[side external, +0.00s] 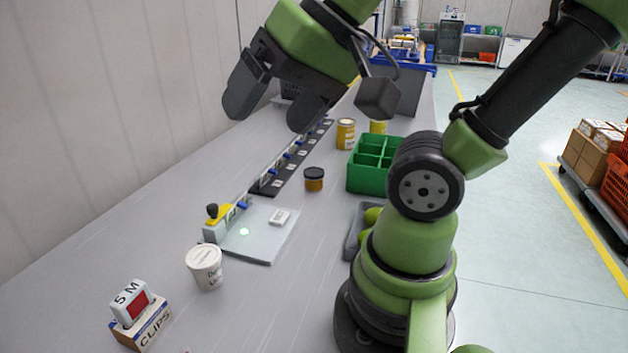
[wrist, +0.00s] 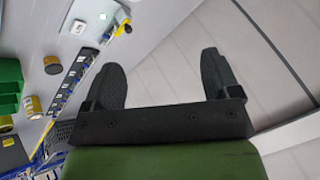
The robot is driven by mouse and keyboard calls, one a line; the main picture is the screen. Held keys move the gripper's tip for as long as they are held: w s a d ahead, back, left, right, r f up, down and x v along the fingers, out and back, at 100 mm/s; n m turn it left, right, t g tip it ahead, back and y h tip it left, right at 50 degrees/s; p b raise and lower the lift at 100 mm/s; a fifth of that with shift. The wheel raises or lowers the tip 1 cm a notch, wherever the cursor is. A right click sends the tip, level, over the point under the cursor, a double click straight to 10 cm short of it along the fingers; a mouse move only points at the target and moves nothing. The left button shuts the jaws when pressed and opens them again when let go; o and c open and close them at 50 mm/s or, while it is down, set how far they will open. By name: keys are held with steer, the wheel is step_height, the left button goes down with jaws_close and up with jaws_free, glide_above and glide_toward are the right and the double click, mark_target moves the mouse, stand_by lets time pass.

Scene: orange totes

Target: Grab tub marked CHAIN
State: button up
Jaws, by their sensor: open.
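A white tub (side external: 206,268) with a lid and dark lettering stands upright on the grey table, at the lower left of the side external view. Its lettering is too small to read for sure. I cannot make out a tub marked CHAIN. A small amber jar with a dark lid (side external: 314,179) stands near the middle of the table; it also shows in the wrist view (wrist: 52,65). My gripper (side external: 262,108) is open and empty, raised high above the table near the wall. In the wrist view its two fingers (wrist: 158,80) are apart with nothing between them.
A small box marked CLIPS (side external: 147,324) bears a white block marked S M (side external: 131,302). A pale plate (side external: 262,245) lies by a dark strip (side external: 290,165) with several small items. A green divided crate (side external: 366,178) and yellow cans (side external: 345,133) stand further back.

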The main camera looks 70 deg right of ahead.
steer(key=w+d+f+m+h, duration=0.2)
steer(key=w+d+m, duration=0.6)
steer(key=m, duration=0.3)
steer(key=m+g+h, duration=0.2)
steer(key=m+g, duration=0.1)
steer(key=m, duration=2.2)
glide_toward(315, 172)
steer(key=w, duration=0.1)
steer(key=shift+m+g, duration=0.3)
steer(key=shift+m, duration=0.1)
steer(key=x, duration=0.4)
steer(key=shift+s+f, duration=0.1)
steer(key=shift+f, duration=0.2)
steer(key=shift+x, duration=3.05)
steer(key=shift+d, duration=0.1)
steer(key=shift+r, duration=0.1)
steer(key=shift+c, duration=0.4)
steer(key=c, duration=0.8)
